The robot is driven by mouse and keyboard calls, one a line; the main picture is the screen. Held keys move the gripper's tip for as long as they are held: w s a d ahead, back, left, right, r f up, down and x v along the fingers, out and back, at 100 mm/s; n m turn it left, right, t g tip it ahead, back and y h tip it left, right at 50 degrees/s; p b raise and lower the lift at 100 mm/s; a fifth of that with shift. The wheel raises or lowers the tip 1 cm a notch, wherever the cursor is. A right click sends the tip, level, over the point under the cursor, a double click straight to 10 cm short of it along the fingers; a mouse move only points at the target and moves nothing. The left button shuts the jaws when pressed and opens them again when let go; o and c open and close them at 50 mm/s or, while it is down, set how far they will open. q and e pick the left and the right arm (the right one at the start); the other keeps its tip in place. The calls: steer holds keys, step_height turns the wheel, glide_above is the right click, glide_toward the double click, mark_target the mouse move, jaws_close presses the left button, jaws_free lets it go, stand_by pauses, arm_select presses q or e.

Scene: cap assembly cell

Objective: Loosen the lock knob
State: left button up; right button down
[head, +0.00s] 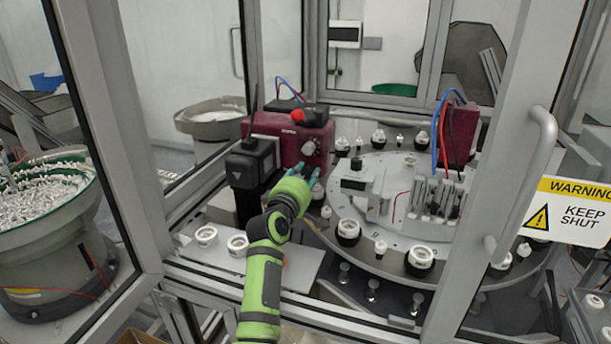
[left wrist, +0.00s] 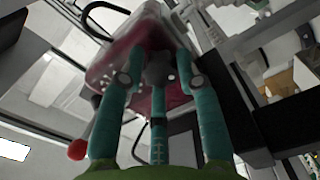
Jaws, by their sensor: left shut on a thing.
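The maroon machine head (head: 275,139) stands at the left edge of the round table, with a pale dial (head: 309,148) on its face. My left gripper (head: 303,173), with teal fingers on a green arm, reaches up to just below that face. In the left wrist view, the three fingers of the gripper (left wrist: 160,84) close around a dark round knob (left wrist: 160,66) on the maroon housing (left wrist: 125,58). I take this as the lock knob. In the head view the fingers and hand hide it. My right gripper is not in view.
A black box (head: 251,162) stands close to the hand's left. White rings (head: 206,236) lie on a front plate (head: 262,266). The round table (head: 375,262) carries several caps. An open door frame (head: 497,165) with a handle stands at right, and a feeder bowl (head: 45,210) at left.

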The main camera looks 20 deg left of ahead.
arm_select(q)
steer(key=shift+d+f, duration=0.1)
steer(key=shift+f, duration=0.25)
steer(key=o, duration=1.2)
steer(key=shift+c, duration=0.2)
steer(key=shift+r, duration=0.2)
